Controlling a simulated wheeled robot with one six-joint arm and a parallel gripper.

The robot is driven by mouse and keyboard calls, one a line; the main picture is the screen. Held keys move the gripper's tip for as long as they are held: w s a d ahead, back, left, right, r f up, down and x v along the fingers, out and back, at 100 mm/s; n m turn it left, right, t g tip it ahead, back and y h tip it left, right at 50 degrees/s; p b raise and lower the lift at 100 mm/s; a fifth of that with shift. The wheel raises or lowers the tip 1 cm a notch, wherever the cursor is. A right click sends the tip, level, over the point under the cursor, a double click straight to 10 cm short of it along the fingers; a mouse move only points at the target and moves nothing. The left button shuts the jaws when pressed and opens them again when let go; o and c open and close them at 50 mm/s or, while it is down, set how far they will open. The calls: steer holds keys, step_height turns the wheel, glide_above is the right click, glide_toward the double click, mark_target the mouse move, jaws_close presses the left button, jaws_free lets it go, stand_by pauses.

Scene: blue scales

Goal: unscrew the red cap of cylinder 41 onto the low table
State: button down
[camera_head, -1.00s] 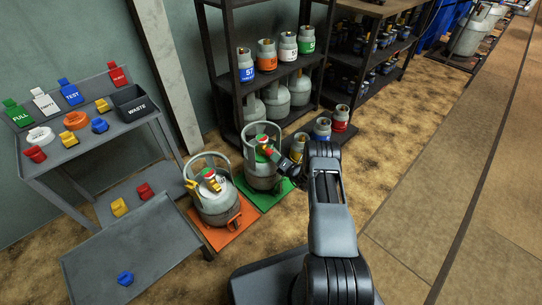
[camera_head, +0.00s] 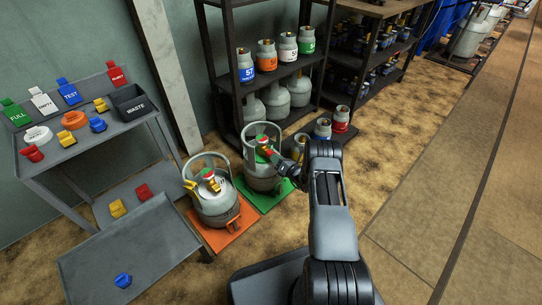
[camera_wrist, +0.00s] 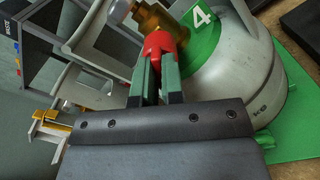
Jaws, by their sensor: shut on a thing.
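The grey cylinder (camera_head: 261,180) stands on a green mat (camera_head: 277,196); its green label with a "4" shows in the wrist view (camera_wrist: 203,17), the rest of the number being cut off. My gripper (camera_wrist: 160,62) is shut on the red cap (camera_wrist: 163,42) at the brass valve (camera_wrist: 150,16). The cap appears to be against the valve's outlet; I cannot tell how far it is threaded. In the head view my gripper (camera_head: 274,155) reaches the valve from the right. The low table (camera_head: 150,245) is at the lower left, with a blue cap (camera_head: 123,281) on it.
Another cylinder (camera_head: 214,205) stands on an orange mat (camera_head: 234,232) to the left, close by. A grey bench (camera_head: 85,140) holds tags, caps and a waste bin (camera_head: 131,103). A shelf with cylinders stands behind. The floor at right is clear.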

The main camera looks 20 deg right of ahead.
steer(key=shift+s+n+b, duration=0.15)
steer(key=shift+n+b, duration=0.15)
steer(key=shift+n, duration=1.5)
steer(key=n, duration=0.3)
steer(key=shift+f, duration=0.1)
steer(key=n, duration=0.2)
steer(key=shift+n, duration=0.9)
